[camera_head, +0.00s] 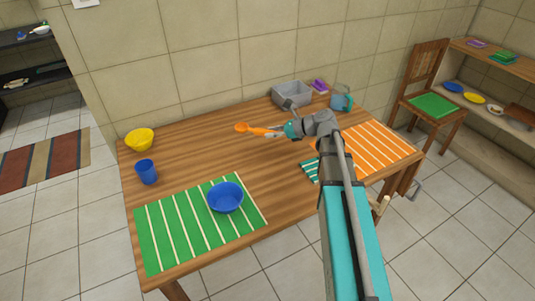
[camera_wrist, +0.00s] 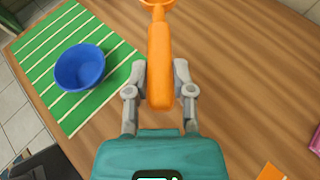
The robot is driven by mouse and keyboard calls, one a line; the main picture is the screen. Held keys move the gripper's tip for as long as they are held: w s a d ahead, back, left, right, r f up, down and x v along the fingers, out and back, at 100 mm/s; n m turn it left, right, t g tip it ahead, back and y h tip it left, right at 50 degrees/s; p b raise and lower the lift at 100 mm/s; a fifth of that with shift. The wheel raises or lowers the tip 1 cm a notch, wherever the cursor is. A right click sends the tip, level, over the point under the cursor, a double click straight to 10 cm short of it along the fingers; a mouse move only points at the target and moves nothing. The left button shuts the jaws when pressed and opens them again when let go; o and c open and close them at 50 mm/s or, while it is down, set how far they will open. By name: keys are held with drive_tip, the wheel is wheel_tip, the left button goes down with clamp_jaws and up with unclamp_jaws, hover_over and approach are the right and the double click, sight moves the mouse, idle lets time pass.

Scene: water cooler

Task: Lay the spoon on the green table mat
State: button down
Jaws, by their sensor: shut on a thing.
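An orange spoon (camera_head: 258,130) is held by its handle in my gripper (camera_head: 285,131), above the middle back of the wooden table. In the wrist view the spoon (camera_wrist: 160,60) points away from me between the two fingers of my gripper (camera_wrist: 160,75), its bowl partly cut off at the top edge. The green table mat (camera_head: 170,232) with pale stripes lies at the table's front left, and it also shows in the wrist view (camera_wrist: 43,69). A blue bowl (camera_head: 225,197) stands on the mat's right part. The spoon is apart from the mat, to its back right.
A blue cup (camera_head: 146,171) and a yellow bowl (camera_head: 139,139) stand at the table's left. A grey bin (camera_head: 292,95), a purple thing (camera_head: 319,86) and a teal-grey jug (camera_head: 341,98) stand at the back. An orange striped mat (camera_head: 382,146) lies right. The mat's left part is clear.

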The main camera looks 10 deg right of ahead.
drive_tip(key=s+d+f+m+t+h+b, duration=0.1)
drive_tip(key=d+f+m+t+b, duration=0.3)
drive_tip(key=d, duration=0.4)
drive_tip(key=shift+f+h, duration=0.6)
drive_tip(key=shift+h, duration=0.3)
drive_tip(key=w+f+b, duration=0.4)
drive_tip(key=w+b, duration=0.1)
drive_tip(key=w, duration=0.4)
drive_tip(key=b, duration=0.4)
approach(272, 144)
drive_tip(key=w+a+r, duration=0.2)
drive_tip(key=shift+a+r, duration=0.15)
drive_tip(key=shift+a, duration=0.15)
drive_tip(key=shift+w+f+b, duration=0.4)
drive_tip(key=shift+f+b, duration=0.2)
drive_tip(key=shift+b, duration=0.15)
wheel_tip(272, 144, down, 3)
drive_tip(key=b, duration=0.3)
drive_tip(key=shift+r, duration=0.1)
